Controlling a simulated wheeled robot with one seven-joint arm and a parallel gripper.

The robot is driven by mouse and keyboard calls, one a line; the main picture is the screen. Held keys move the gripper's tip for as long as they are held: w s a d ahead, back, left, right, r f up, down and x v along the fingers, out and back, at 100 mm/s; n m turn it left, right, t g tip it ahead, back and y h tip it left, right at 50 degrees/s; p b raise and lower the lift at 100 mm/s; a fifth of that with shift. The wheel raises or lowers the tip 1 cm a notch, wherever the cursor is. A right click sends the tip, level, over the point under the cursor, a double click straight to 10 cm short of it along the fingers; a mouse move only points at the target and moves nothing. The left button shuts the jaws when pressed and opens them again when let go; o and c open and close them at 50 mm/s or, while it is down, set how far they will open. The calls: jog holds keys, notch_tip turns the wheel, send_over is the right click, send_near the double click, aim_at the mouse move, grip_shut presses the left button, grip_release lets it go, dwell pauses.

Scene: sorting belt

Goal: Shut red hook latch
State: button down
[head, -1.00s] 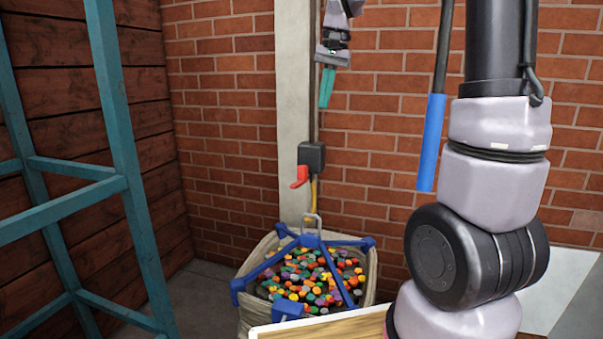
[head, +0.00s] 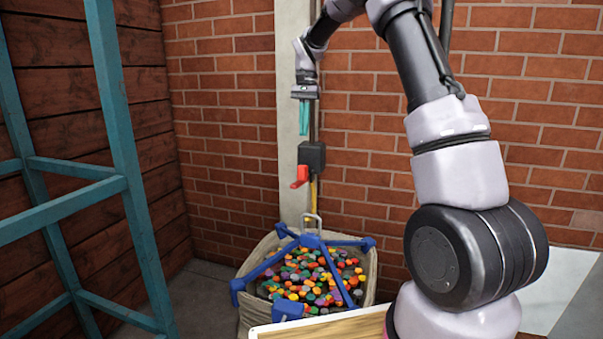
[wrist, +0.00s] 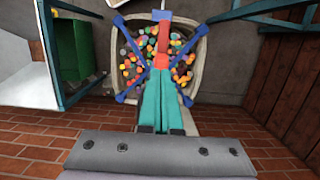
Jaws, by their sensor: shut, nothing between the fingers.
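The red hook latch (head: 300,177) sticks out from a dark grey box (head: 313,157) on the pale post by the brick wall. Its red end hangs down at the left of the box. My gripper (head: 305,133) has teal fingers pointing down, above and slightly left of the box. The fingers are shut and empty. In the wrist view the teal fingers (wrist: 162,74) lie in front of the red latch (wrist: 163,38) and hide part of it. I cannot tell whether they touch it.
Below the latch stands a bag (head: 372,285) of many-coloured pieces under a blue frame (head: 275,262) with a metal loop (head: 312,219). A teal rack (head: 130,180) stands at the left. A wooden-topped board (head: 330,328) lies at the front. A brick wall (head: 225,130) is close behind.

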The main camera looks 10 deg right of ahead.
aim_at(301, 182)
jog(key=f, duration=0.4)
jog(key=s+f, duration=0.1)
jog(key=f, duration=0.4)
jog(key=s+a+f, duration=0.1)
jog(key=f, duration=0.3)
jog(key=shift+a+f, duration=0.1)
jog(key=shift+f, duration=0.3)
jog(key=shift+s+f, duration=0.1)
